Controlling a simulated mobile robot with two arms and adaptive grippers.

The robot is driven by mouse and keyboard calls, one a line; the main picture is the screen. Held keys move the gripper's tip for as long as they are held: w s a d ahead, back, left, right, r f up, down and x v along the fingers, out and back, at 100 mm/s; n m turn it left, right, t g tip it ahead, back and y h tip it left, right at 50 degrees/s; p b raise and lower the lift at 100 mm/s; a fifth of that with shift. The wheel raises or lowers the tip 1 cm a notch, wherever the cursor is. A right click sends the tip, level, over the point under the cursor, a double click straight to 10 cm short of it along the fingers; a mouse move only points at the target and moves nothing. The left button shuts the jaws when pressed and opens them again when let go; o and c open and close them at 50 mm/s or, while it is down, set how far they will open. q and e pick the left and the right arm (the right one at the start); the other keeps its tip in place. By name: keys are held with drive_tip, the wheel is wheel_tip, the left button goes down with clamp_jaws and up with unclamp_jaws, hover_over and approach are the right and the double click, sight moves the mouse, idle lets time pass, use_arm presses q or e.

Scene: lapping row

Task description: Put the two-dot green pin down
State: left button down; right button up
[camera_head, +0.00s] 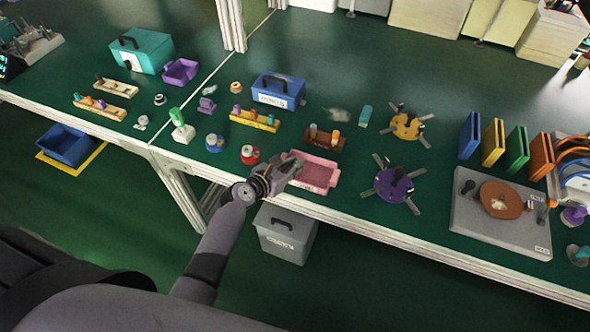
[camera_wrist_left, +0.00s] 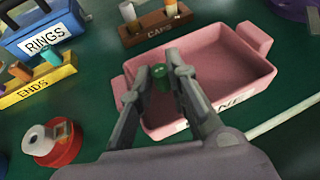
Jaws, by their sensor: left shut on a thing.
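My left gripper (camera_head: 290,167) reaches over the table's front edge to the left part of a pink tray (camera_head: 322,178). In the left wrist view, the fingers of my left gripper (camera_wrist_left: 161,82) are shut on a small green pin (camera_wrist_left: 160,72). The pin shows over the near left part of the pink tray (camera_wrist_left: 235,62), whose front label is partly hidden by a finger. I cannot tell whether the pin touches the tray floor, and I cannot make out its dots. My right gripper is out of view.
A brown CAPS rack (camera_wrist_left: 155,25) stands behind the tray, with a yellow ENDS rack (camera_wrist_left: 38,82) and a blue RINGS box (camera_wrist_left: 45,30) to the left. A red round holder (camera_wrist_left: 58,145) is near left. A purple spider-like fixture (camera_head: 394,184) stands right of the tray.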

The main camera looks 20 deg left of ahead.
use_arm(q)
drive_tip(key=shift+d, duration=0.1)
drive_tip(key=shift+f, duration=0.1)
drive_tip(key=c, duration=1.8)
unclamp_jaws()
drive_tip(key=shift+r, duration=0.25)
drive_tip(key=shift+s+a, duration=0.2)
drive_tip(key=shift+s, duration=0.15)
drive_tip(key=p+v, duration=0.1)
drive_tip(key=v, duration=1)
drive_tip(key=shift+s+r, duration=0.1)
drive_tip(key=shift+s, duration=0.05)
